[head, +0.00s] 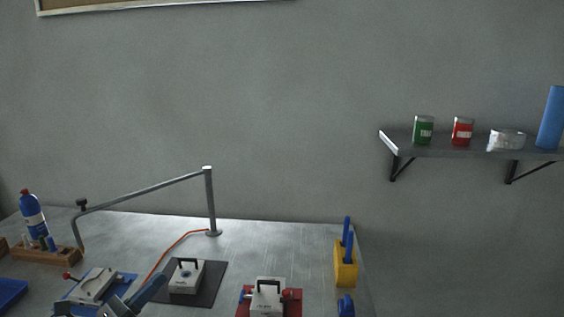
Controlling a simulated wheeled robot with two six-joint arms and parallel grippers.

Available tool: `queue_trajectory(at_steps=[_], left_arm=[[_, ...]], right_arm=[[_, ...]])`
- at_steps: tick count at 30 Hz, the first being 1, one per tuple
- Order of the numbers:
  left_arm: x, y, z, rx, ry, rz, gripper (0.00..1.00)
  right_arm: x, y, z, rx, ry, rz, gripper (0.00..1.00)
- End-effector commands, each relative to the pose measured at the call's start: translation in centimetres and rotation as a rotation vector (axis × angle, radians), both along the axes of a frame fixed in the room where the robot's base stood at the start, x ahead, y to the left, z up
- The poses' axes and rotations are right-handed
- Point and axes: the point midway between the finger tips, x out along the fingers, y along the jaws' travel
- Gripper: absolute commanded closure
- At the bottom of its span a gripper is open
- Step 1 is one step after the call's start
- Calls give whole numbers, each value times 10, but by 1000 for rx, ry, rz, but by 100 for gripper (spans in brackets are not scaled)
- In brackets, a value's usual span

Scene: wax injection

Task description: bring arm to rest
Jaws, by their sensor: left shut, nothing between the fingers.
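My left gripper (157,281) shows at the bottom of the head view, shut and empty. Its tip is in front of the left edge of a dark mat (213,292) that carries a white block with a small black handle (187,276). Left of the gripper, a white block-shaped tool (93,285) with a red knob sits on a blue base. My arm covers part of that base. My right gripper is not in view.
On the metal table (285,245) stand a bent metal arm on a post (210,200), a white block in a red fixture (268,298), a yellow holder (345,271) with blue-handled tools, a blue bottle (33,216) and a wooden rack (47,255). A wall shelf (450,149) holds cans.

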Motion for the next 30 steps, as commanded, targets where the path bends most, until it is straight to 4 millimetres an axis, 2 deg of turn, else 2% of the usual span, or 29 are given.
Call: queue_trajectory(at_steps=[3,5,7,11,14,15,18,21,24,30], left_arm=[[-12,24,3,-414,87,96,100],[-17,41,-3,-620,142,155,100],[-25,61,-19,-857,217,233,100],[-46,92,-68,-1275,378,406,100],[-73,103,-119,-1572,521,569,100],[-87,103,-140,-1681,581,639,100],[-122,95,-186,-1902,722,813,100],[-154,82,-218,-2053,839,964,100],[-184,67,-241,-2156,939,1098,100],[-239,34,-269,-2286,1116,1345,100]], right_arm=[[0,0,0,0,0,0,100],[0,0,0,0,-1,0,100],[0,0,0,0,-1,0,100],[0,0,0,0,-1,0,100],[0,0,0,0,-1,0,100],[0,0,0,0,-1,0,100],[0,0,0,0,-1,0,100],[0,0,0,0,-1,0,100],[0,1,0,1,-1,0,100],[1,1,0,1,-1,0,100]])
